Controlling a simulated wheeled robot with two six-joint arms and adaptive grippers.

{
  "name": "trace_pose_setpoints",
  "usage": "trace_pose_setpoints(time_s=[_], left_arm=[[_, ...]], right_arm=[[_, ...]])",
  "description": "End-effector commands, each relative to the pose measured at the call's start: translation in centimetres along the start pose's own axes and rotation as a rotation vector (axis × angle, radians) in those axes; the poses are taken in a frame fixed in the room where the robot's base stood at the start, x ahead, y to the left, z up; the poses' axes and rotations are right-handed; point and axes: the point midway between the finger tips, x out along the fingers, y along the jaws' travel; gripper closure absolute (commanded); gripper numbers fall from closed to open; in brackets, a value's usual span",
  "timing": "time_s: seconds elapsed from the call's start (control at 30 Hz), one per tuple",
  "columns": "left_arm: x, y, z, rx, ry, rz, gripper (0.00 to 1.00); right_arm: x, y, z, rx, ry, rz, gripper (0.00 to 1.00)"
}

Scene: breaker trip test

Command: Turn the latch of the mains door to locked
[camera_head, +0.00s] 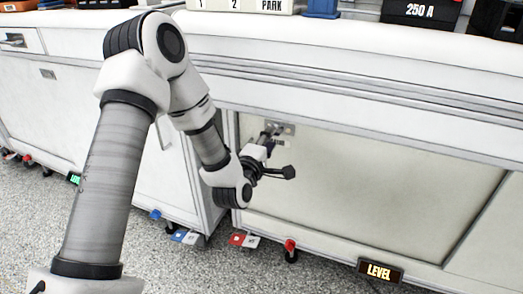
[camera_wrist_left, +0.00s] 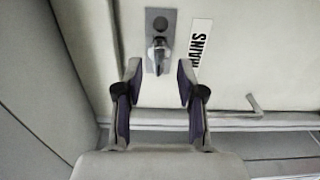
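The mains door (camera_head: 380,185) is a pale panel in the cabinet front and looks closed. Its latch (camera_wrist_left: 159,52) is a small metal lever on a grey plate with a dark round spot above it. The latch plate also shows in the head view (camera_head: 287,129), partly behind my gripper. A white MAINS label (camera_wrist_left: 201,43) is beside the plate. My left gripper (camera_wrist_left: 158,70) is open, its two fingers apart with the lever's end between or just beyond the tips. I cannot tell whether they touch it. In the head view the left gripper (camera_head: 271,135) reaches the door's upper left corner.
A worktop (camera_head: 300,30) with a 250 A block (camera_head: 420,10) runs above the door. A LEVEL sign (camera_head: 380,271) is at the lower edge. Red and blue floor tags (camera_head: 243,240) lie near the cabinet feet. A small bent handle (camera_wrist_left: 253,103) shows at right in the wrist view.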

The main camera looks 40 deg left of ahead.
Motion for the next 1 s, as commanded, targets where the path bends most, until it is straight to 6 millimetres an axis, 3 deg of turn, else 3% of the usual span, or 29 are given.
trace_pose_setpoints(time_s=[0.2, 0.33, 0.9, 1.0], left_arm=[[-5.5, -0.1, 0.0, -0.003, 0.0, -0.005, 0.61], [-7.3, -0.1, 0.0, -0.001, 0.0, -0.002, 0.61], [-7.8, -0.1, 0.0, 0.0, 0.0, -0.001, 0.61], [-8.1, -1.7, 0.1, 0.014, -0.005, -0.035, 0.61]], right_arm=[[0.0, 0.0, 0.0, 0.0, 0.0, 0.0, 0.33], [0.0, 0.0, 0.0, 0.0, 0.0, 0.0, 0.33], [0.0, 0.0, 0.0, 0.0, 0.0, 0.0, 0.33], [0.0, 0.0, 0.0, 0.0, 0.0, 0.0, 0.33]])
